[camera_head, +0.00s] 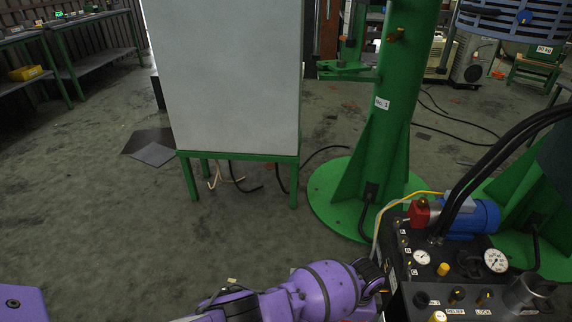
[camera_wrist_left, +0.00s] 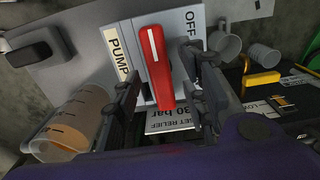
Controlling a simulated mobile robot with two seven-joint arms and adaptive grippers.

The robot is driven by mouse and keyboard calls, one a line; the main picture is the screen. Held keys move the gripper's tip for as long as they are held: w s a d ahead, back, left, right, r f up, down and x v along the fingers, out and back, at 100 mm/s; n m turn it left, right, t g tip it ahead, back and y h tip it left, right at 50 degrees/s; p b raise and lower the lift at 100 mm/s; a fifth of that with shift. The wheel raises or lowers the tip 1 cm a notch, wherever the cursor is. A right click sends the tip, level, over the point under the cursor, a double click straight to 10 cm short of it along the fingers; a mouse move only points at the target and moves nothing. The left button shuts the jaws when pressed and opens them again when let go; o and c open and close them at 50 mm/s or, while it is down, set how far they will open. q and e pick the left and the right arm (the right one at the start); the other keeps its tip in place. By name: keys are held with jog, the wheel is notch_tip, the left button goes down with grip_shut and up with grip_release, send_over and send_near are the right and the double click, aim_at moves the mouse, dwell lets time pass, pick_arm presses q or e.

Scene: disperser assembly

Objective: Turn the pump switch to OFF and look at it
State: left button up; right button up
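The pump switch (camera_wrist_left: 156,66) is a red lever with a white mark, on a light plate (camera_wrist_left: 197,30) in the left wrist view. "PUMP" is printed to its left and "OFF" at its upper right; the white mark is at the lever's upper end, pointing up in the picture. My left gripper (camera_wrist_left: 162,97) is open, with one finger on each side of the lever and gaps visible on both sides. In the head view my purple left arm (camera_head: 325,288) reaches the left side of the black pump unit (camera_head: 400,262); the switch cannot be made out there. My right gripper is not in view.
The unit's top carries gauges (camera_head: 496,261), a blue motor (camera_head: 473,219) and several knobs. A green column (camera_head: 398,110) stands behind the unit.

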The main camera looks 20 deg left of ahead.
pick_arm(q)
notch_tip(320, 180, up, 12)
jog(key=shift+f, duration=0.15)
dwell(0.7)
